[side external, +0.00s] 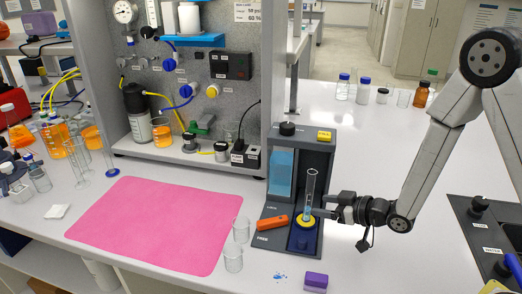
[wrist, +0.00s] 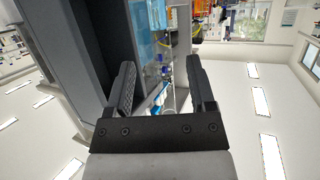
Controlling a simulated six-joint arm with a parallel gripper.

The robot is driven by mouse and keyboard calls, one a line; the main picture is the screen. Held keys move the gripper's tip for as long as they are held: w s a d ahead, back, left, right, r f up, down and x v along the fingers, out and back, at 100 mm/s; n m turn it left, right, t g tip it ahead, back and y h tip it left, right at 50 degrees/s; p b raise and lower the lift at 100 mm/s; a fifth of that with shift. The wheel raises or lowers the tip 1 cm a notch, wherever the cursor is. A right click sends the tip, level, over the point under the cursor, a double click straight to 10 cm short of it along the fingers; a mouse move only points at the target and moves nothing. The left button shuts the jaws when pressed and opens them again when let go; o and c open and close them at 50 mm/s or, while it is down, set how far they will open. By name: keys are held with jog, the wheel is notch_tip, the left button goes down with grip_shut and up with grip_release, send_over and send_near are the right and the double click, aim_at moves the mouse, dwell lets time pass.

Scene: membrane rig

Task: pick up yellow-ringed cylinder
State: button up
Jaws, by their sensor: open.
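The yellow-ringed cylinder (side external: 310,188) is a tall clear tube with a little blue liquid and a yellow ring low down. It stands upright on the base of the dark grey rig (side external: 270,240), over a blue round part. My gripper (side external: 320,207) comes in level from the right, with its fingertips at the tube's lower half. In the wrist view the two fingers of my gripper (wrist: 160,85) are apart. Small clear and blue shapes show between them, but I cannot tell whether the tube is among them. No grip on it shows.
Two clear beakers (side external: 241,230) stand left of the rig, by the pink mat (side external: 150,220). A purple block (side external: 316,281) lies in front. The white bench behind my gripper is mostly clear.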

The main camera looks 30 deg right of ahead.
aim_at(308, 203)
jog(key=shift+x, duration=2.5)
jog(key=shift+a, duration=0.1)
grip_shut()
